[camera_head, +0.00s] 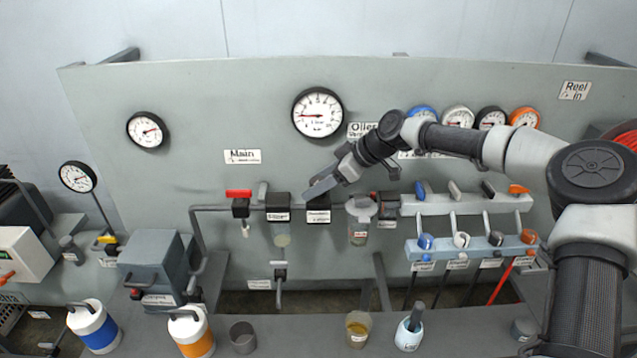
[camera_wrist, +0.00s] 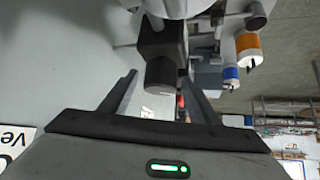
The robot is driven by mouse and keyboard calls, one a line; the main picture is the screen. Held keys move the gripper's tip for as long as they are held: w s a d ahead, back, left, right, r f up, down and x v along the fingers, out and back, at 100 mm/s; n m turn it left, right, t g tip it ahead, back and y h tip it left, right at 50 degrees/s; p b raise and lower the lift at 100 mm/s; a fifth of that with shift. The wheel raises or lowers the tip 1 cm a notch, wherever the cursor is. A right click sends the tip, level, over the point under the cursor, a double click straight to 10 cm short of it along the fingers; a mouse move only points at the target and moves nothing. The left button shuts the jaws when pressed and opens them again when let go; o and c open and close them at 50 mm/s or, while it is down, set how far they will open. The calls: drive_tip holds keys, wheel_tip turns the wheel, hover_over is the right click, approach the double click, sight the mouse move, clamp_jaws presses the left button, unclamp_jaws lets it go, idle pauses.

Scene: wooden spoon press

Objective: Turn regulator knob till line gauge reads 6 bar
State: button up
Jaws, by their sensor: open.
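A large white round gauge (camera_head: 318,112) with a black rim is at the upper middle of the panel. Its red needle points left; the figures are too small to read surely. Below it, a black unit (camera_head: 318,214) sits on the pipe line, its upper part hidden by my gripper (camera_head: 313,188). In the wrist view a black cylindrical knob (camera_wrist: 162,76) shows between the two fingers of my gripper (camera_wrist: 163,90). My gripper is open and holds nothing. I cannot tell whether the fingers reach around the knob or stop short of it.
A red-handled valve (camera_head: 239,194) and a black-topped filter with a clear bowl (camera_head: 280,235) stand left of the black unit. A lubricator bowl (camera_head: 359,233) stands close on its right. Levers and a manifold (camera_head: 465,205) are farther right, below my arm.

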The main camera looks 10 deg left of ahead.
drive_tip(key=shift+c, duration=0.3)
drive_tip(key=c, duration=1)
drive_tip(key=shift+f+m+t+b, duration=0.15)
drive_tip(key=shift+m+t+b, duration=0.15)
drive_tip(key=shift+b, duration=0.1)
